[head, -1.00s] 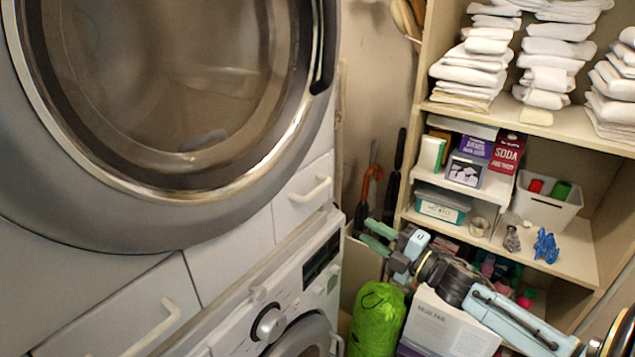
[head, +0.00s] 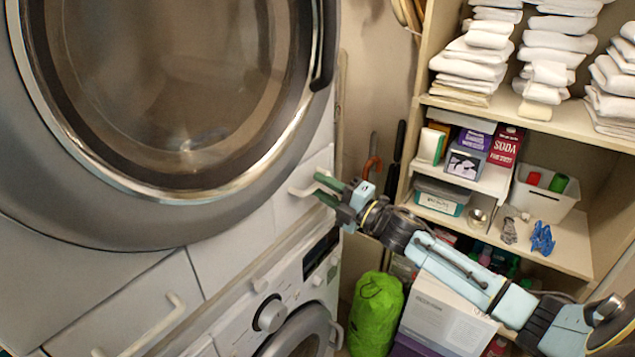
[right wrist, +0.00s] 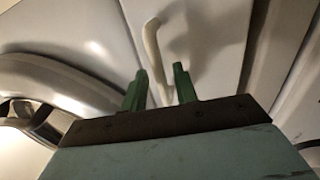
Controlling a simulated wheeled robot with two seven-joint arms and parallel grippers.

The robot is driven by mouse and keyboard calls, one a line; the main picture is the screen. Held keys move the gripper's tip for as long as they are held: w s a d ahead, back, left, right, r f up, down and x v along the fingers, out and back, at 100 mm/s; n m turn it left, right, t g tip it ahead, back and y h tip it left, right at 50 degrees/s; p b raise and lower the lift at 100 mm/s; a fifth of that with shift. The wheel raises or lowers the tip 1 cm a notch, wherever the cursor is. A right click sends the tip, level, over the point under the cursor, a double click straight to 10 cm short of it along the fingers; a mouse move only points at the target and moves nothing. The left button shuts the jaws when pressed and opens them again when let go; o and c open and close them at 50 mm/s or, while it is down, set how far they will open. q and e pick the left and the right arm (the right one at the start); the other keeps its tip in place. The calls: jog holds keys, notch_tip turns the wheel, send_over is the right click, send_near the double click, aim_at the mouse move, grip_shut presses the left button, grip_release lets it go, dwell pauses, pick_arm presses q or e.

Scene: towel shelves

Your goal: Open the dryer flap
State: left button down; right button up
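The dryer (head: 200,225) with its big round glass door fills the left of the head view. Below the door, a small pale flap (head: 290,215) at the right carries a white bar handle (head: 303,191). It looks shut. My right gripper (head: 319,189) is at this handle with its green fingers apart. In the right wrist view the handle (right wrist: 152,45) runs down toward the gap between the fingertips (right wrist: 160,78); its lower end lies between them. I cannot tell whether they touch it. My left gripper is not in view.
A wider panel with a white handle (head: 150,328) lies lower left. A washer with a knob (head: 271,316) stands beneath. At the right, shelves (head: 560,120) hold towels, boxes and a white bin (head: 545,197). A green bag (head: 376,310) stands below my right arm.

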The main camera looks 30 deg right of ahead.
jog(key=shift+x, duration=0.9)
grip_shut()
